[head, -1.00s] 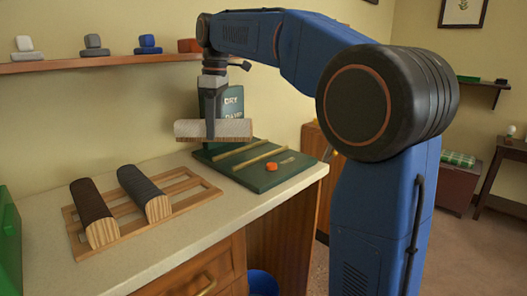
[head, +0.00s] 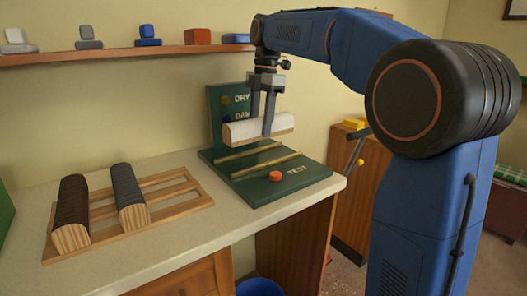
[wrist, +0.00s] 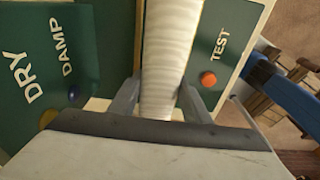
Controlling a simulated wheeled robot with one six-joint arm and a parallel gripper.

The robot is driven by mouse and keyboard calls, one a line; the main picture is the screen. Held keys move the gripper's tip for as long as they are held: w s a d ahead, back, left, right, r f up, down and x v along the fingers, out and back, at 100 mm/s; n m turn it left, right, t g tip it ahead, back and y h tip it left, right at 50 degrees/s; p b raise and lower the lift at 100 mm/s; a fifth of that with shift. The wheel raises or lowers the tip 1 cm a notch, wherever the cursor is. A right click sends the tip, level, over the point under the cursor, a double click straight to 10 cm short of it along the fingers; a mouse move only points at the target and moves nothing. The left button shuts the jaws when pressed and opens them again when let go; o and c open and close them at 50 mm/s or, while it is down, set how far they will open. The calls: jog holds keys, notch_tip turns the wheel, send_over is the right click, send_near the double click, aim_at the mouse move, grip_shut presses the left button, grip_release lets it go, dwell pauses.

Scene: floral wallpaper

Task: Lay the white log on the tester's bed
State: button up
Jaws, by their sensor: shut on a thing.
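The white log (head: 258,128) is held in my gripper (head: 268,125) above the back part of the tester. It also shows between the fingers in the wrist view (wrist: 168,55). The tester (head: 316,171) is a green board with an upright back panel (head: 219,108) reading DRY and DAMP. Its bed has two tan rails (head: 266,165), and an orange button (head: 275,176) sits by the word TEST. The log hangs above the rails, apart from them, and hides part of the panel.
A dark brown log (head: 72,210) and a dark grey log (head: 129,195) lie on a slatted wooden rack (head: 182,189) on the counter (head: 215,226). A shelf (head: 130,53) with small coloured blocks runs along the wall behind. The counter between rack and tester is clear.

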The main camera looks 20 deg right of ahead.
jog(key=shift+f, duration=3.65)
jog(key=shift+f, duration=0.15)
jog(key=o, duration=1.1)
jog(key=shift+c, duration=0.2)
jog(key=r, duration=0.4)
jog(key=d+r, duration=0.1)
jog(key=r, duration=0.7)
jog(key=shift+w+d+r, duration=0.1)
jog(key=shift+w+d, duration=0.05)
jog(key=shift+w, duration=0.05)
